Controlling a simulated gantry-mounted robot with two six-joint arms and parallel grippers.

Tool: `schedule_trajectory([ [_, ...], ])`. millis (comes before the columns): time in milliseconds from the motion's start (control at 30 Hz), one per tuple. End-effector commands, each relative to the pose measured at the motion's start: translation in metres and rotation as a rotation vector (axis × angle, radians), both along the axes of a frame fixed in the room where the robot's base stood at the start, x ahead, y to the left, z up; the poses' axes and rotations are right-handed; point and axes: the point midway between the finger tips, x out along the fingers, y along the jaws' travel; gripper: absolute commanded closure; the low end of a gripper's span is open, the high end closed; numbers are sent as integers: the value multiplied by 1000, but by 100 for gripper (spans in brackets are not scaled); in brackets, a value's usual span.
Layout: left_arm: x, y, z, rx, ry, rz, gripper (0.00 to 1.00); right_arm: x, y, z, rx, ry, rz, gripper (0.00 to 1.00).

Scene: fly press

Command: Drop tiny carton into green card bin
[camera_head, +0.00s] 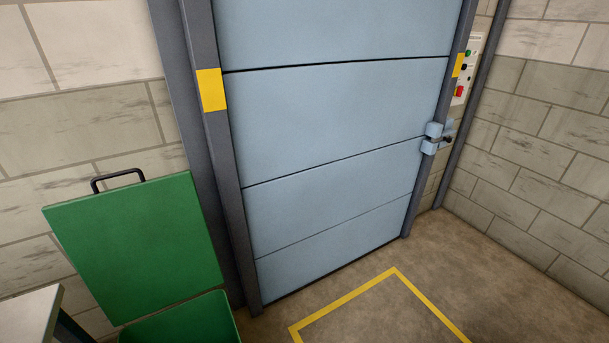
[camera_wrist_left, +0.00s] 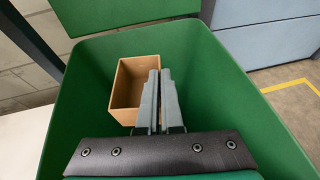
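The green card bin (camera_head: 185,322) stands at the bottom left of the head view, with its lid (camera_head: 135,245) raised. In the left wrist view the bin's green walls (camera_wrist_left: 85,95) surround my left gripper (camera_wrist_left: 160,75). The tiny carton (camera_wrist_left: 128,88), a brown open-topped box, shows within the bin's outline. The gripper's two grey fingers are close together at the carton's right wall and look shut on it, one finger on the inner side. The carton's lower part is hidden. My right gripper is in neither view.
A pale table corner (camera_head: 28,318) stands left of the bin. A closed blue shutter door (camera_head: 330,130) is behind, with a latch (camera_head: 437,138) and a button panel (camera_head: 466,70) at right. Yellow tape (camera_head: 345,300) marks clear floor.

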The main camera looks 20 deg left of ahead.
Motion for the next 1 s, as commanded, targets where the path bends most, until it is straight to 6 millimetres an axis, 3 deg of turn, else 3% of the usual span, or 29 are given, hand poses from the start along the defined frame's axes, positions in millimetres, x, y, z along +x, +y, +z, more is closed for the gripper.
schedule_trajectory([
  [67, 0, 0, -10, 0, 0, 0, 100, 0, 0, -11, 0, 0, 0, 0],
  [367, 0, 0, -9, 1, 1, 0, 100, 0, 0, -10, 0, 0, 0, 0],
  [400, 0, 0, -9, 1, 1, 0, 90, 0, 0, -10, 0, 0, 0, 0],
  [567, 0, 0, -9, 1, 1, 0, 62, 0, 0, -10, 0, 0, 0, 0],
  [867, -1, -1, -9, 0, 1, 0, 62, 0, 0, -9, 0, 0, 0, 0],
  [1000, -11, -10, -2, 1, 4, -2, 62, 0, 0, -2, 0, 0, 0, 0],
])
